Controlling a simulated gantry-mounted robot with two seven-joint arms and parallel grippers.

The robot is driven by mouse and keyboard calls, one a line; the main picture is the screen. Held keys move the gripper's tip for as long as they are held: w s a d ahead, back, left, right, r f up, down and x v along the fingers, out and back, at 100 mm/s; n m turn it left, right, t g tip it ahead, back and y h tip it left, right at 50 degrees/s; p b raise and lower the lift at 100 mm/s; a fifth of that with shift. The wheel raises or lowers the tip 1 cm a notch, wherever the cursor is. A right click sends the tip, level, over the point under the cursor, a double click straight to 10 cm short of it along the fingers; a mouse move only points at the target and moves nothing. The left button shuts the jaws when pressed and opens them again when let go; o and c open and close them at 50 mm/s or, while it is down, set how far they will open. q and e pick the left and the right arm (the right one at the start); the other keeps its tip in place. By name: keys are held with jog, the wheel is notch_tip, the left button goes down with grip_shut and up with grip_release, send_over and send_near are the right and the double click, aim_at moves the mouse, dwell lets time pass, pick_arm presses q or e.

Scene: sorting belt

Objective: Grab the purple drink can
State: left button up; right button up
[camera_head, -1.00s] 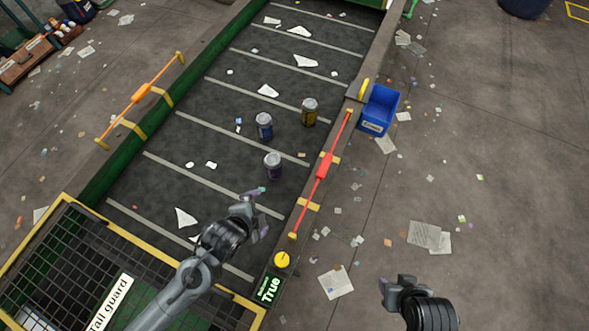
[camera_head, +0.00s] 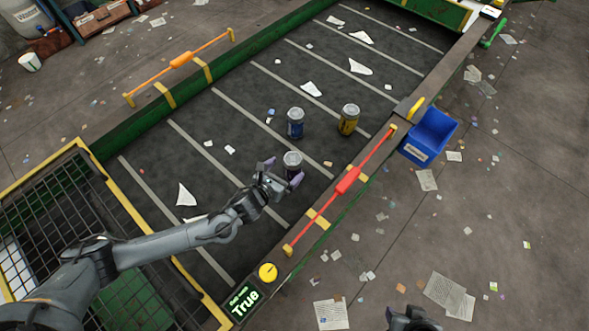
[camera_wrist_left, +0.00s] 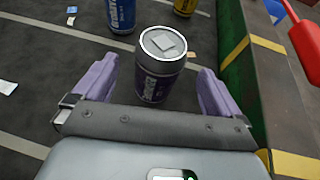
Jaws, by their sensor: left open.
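The purple drink can (camera_head: 292,161) stands upright on the dark belt, near the belt's right side. In the left wrist view the can (camera_wrist_left: 161,82) stands centred just ahead of and partly between the purple fingers. My left gripper (camera_head: 281,174) is open, with a finger to either side of the can; contact with it cannot be made out. The can's lower part is hidden by the gripper in the head view. My right gripper (camera_head: 412,318) is at the bottom edge of the head view, mostly cut off, off the belt.
A blue can (camera_head: 295,123) and a yellow can (camera_head: 348,119) stand just beyond the purple one. A red bar (camera_head: 347,181) runs along the belt's right edge. A blue bin (camera_head: 428,136) hangs outside it. White scraps lie on the belt.

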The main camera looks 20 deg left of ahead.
aim_at(295, 161)
pick_arm(q)
jog(key=shift+x, duration=3.65)
jog(key=shift+s+f, duration=0.15)
jog(key=c, duration=1)
jog(key=shift+c, duration=0.2)
